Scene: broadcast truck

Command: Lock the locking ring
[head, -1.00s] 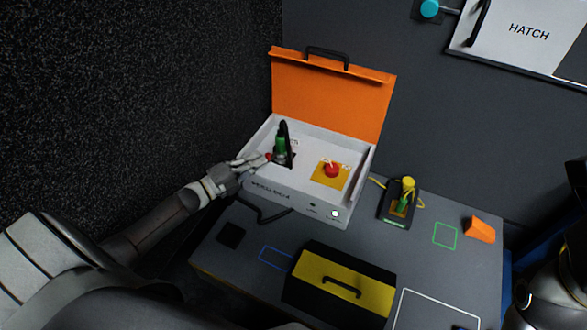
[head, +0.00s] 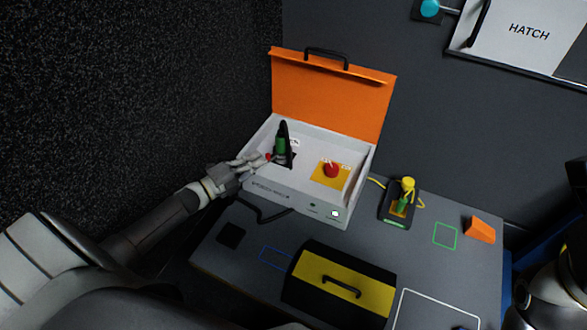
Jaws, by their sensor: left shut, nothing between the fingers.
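A green connector with a black top (head: 281,146) stands upright in the left part of an open white case (head: 312,202). The green band around it looks like the locking ring, but it is too small to tell its lock position. My left gripper (head: 266,158) is shut at the case's left front, its fingertips beside the connector's base and a small red part there. I cannot tell whether they touch. My right arm shows at the right edge, but its gripper is not in view.
The case's orange lid (head: 330,95) stands open behind. A red button (head: 331,170) on a yellow plate is right of the connector. A yellow-capped connector (head: 407,190), an orange wedge (head: 480,230) and a black-yellow toolbox (head: 340,285) are on the table. A dark wall is at left.

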